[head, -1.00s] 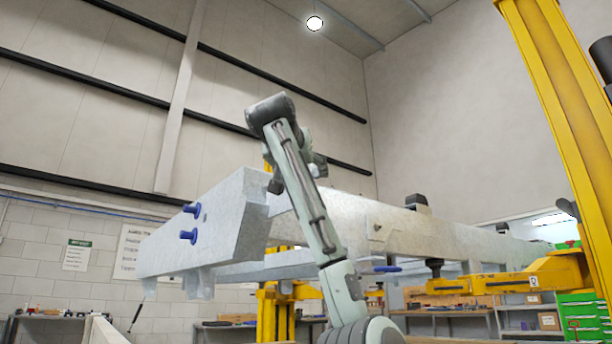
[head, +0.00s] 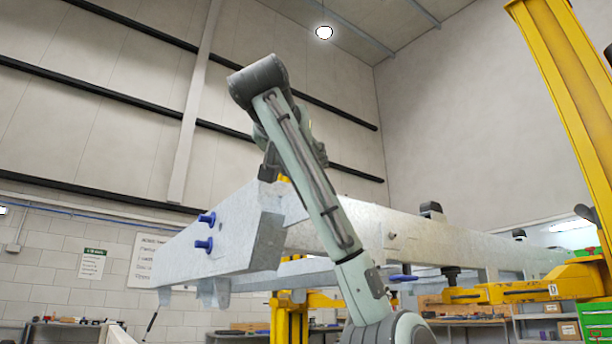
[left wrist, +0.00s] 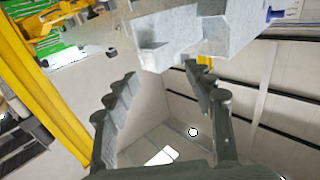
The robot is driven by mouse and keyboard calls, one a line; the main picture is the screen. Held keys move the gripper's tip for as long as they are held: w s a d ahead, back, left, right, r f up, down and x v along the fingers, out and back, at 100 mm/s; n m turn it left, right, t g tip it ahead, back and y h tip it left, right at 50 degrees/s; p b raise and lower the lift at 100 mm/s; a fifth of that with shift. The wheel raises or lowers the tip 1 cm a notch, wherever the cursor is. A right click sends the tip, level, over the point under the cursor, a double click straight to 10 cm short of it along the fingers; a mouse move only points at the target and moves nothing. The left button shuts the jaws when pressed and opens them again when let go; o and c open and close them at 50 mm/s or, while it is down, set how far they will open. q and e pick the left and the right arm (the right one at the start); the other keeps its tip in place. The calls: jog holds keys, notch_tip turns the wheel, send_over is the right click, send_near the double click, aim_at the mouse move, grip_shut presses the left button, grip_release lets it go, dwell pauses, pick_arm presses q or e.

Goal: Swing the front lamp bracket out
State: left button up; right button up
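The grey galvanized trailer frame (head: 445,240) runs from the front left to the far right. Its front end piece (head: 225,245) carries two blue knobs (head: 204,244); I cannot tell for sure which part is the lamp bracket. One of my arms rises in front of the frame and bends over behind its own link, so its hand is mostly hidden in the head view. In the left wrist view my left gripper (left wrist: 160,72) is open and empty, its fingertips close to a frame corner (left wrist: 170,40). Contact cannot be told. A blue knob (left wrist: 275,13) shows at upper right. My right gripper is not in view.
A yellow lift post (head: 565,100) stands at the right, with a yellow support arm (head: 530,285) under the frame. Another yellow stand (head: 290,320) is below the frame. Workbenches (head: 65,330) and green drawers (head: 597,320) are farther back. The space above the frame is open.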

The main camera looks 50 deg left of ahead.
pick_arm(q)
jog(key=shift+v, duration=1.65)
jog(key=shift+w, duration=0.2)
